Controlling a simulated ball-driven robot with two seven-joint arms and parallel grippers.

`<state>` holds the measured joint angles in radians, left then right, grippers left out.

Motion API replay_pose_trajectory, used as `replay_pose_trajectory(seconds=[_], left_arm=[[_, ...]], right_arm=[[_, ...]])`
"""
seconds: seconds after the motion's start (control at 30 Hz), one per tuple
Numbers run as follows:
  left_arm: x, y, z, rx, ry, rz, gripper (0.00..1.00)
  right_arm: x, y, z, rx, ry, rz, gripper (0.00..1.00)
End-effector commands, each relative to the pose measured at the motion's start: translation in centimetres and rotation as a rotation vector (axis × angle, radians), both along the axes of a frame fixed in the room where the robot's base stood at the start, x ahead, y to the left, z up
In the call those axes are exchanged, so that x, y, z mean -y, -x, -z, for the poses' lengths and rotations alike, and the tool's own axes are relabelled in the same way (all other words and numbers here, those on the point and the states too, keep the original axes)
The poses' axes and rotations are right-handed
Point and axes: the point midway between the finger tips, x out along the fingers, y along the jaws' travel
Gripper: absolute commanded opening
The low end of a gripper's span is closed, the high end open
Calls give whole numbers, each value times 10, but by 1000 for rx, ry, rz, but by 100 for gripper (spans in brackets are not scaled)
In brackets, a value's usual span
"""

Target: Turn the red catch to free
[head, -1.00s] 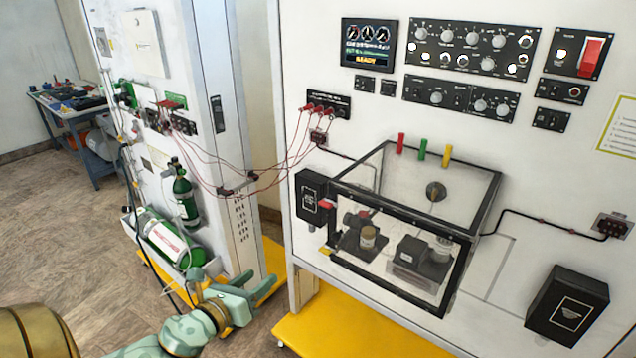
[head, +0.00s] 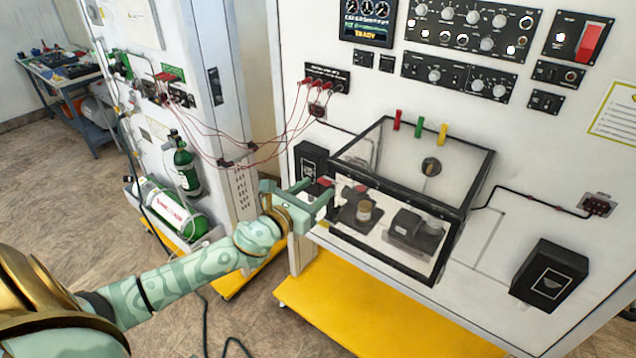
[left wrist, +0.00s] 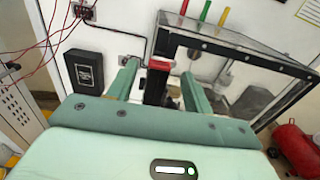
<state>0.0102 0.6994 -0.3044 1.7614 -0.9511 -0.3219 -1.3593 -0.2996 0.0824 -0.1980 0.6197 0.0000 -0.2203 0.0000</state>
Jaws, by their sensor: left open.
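The red catch (head: 326,181) sits at the left front edge of the clear, black-framed box (head: 372,250) on the white panel. In the left wrist view the red catch (left wrist: 159,65) shows as a red top on a dark body, between the two fingers. My left gripper (head: 318,189) is open and reaches the box's left edge, its fingers on either side of the catch. In the left wrist view the left gripper (left wrist: 160,80) shows gaps between each finger and the catch. Its fingers partly hide the catch in the head view. My right gripper is not in view.
A black box (head: 311,160) is fixed to the panel just left of the catch. Red, green and yellow pegs (head: 420,124) stand above the clear box. Red cables (head: 283,140) hang at the upper left. A yellow base (head: 380,320) lies below the panel.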

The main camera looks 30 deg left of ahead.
Motion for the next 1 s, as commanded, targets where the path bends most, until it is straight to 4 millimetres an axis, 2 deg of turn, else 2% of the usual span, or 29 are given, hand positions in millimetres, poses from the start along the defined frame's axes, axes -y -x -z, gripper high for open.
replay_pose_trajectory(seconds=[0.17, 0.47, 0.63, 1.0], left_arm=[[1, -17, 0, 0, 1, -1, 51], [2, -20, 1, -1, 1, 0, 51], [1, -20, 1, -1, 1, 0, 6], [1, -20, 0, -3, 39, -1, 6]], right_arm=[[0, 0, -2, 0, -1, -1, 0], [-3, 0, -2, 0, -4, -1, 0], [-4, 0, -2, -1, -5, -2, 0], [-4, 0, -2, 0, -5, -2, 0]])
